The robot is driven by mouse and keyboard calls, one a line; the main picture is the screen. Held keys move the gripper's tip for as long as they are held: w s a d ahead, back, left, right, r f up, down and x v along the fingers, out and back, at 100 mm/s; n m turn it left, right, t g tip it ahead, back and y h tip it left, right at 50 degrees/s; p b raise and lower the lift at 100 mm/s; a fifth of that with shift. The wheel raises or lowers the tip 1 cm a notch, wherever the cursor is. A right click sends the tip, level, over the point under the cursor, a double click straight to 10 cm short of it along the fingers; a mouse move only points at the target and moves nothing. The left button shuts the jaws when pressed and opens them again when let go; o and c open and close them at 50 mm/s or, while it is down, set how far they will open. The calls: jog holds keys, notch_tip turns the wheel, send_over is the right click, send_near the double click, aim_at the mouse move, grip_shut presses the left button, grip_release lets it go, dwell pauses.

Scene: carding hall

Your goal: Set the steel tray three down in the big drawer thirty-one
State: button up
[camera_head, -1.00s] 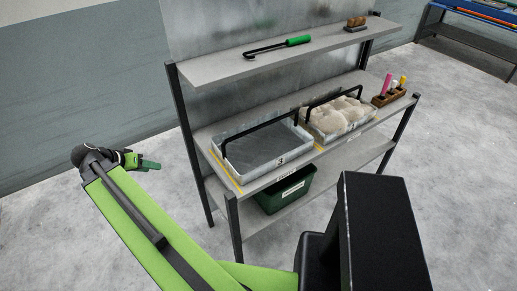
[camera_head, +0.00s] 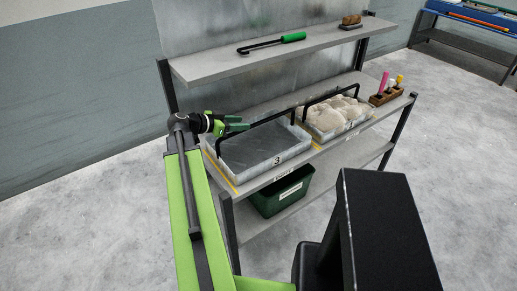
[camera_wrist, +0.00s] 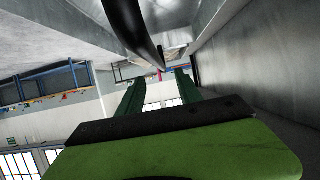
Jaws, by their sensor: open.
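The steel tray three (camera_head: 277,160) is a grey open box marked 3 on its front, standing on the middle shelf. Its black handle (camera_head: 262,123) arches over it, and the inside looks empty. I cannot tell whether the handle lies between the fingers. No drawer marked thirty-one can be made out.
A second tray (camera_head: 345,133), filled with pale fluffy fibre, stands right beside tray three. A wooden block with coloured tools (camera_head: 386,96) is at the shelf's right end. The upper shelf (camera_head: 215,66) overhangs behind. A green labelled bin (camera_head: 282,193) sits below.

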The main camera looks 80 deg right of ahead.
aim_at(254, 124)
jog(key=shift+x, duration=1)
jog(key=b+x, duration=0.2)
jog(key=x, duration=0.3)
jog(key=shift+f, duration=0.25)
grip_shut()
jog(key=shift+r, duration=0.1)
